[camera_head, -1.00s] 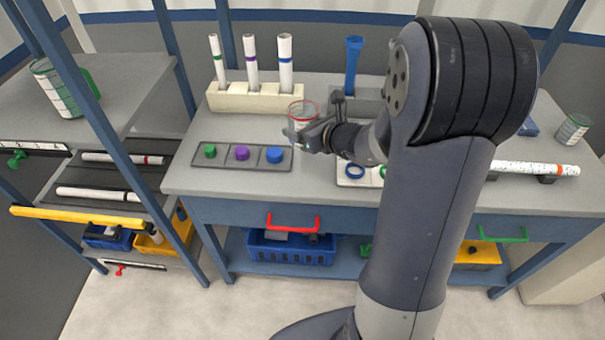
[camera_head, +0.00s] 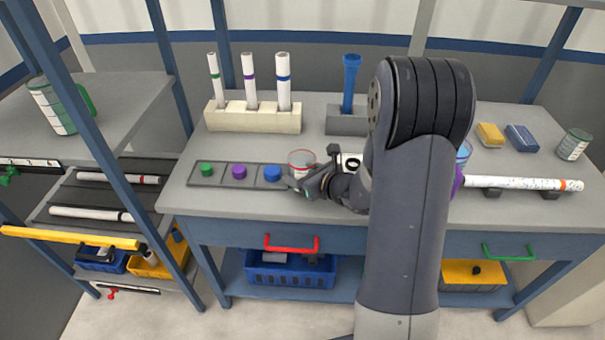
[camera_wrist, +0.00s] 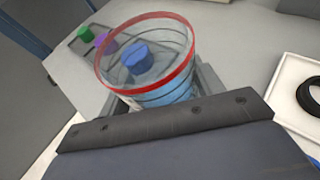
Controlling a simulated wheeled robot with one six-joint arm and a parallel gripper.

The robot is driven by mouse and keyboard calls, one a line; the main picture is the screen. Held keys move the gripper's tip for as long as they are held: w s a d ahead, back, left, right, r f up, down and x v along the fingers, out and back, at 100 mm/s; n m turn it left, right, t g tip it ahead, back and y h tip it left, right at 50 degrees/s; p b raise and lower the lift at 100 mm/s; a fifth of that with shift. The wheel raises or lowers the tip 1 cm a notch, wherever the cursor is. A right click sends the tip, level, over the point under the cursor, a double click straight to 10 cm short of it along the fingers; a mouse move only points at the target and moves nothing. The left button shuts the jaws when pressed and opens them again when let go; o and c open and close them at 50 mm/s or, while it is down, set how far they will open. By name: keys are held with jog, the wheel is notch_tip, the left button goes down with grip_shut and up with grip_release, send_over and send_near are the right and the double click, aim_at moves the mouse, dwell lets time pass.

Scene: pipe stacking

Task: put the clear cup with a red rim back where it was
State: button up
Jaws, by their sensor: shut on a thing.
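The clear cup with a red rim (camera_head: 301,160) is at my gripper (camera_head: 305,183), over the workbench just right of the tray of colored caps. In the wrist view the cup (camera_wrist: 152,60) fills the upper middle, its red rim toward the camera and tilted in the picture. Dark finger parts show beside it, and my gripper is shut on it. The blue cap shows through its clear wall. I cannot tell whether its base touches the bench.
A grey tray (camera_head: 206,182) with green, purple and blue caps lies to the left. A white block (camera_head: 252,120) holding three tubes stands behind. A white tray (camera_wrist: 295,100) with a black ring lies to the right. A speckled pipe (camera_head: 520,183) rests on supports farther right.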

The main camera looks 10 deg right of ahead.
jog(key=shift+f+b, duration=0.35)
jog(key=shift+b, duration=0.15)
jog(key=shift+f+b, duration=0.25)
jog(key=shift+b, duration=0.15)
jog(key=o, duration=1.3)
jog(key=shift+r, duration=0.15)
jog(key=shift+r+p, duration=0.55)
jog(key=shift+p, duration=0.35)
jog(key=v, duration=1.2)
jog(key=shift+f, duration=0.1)
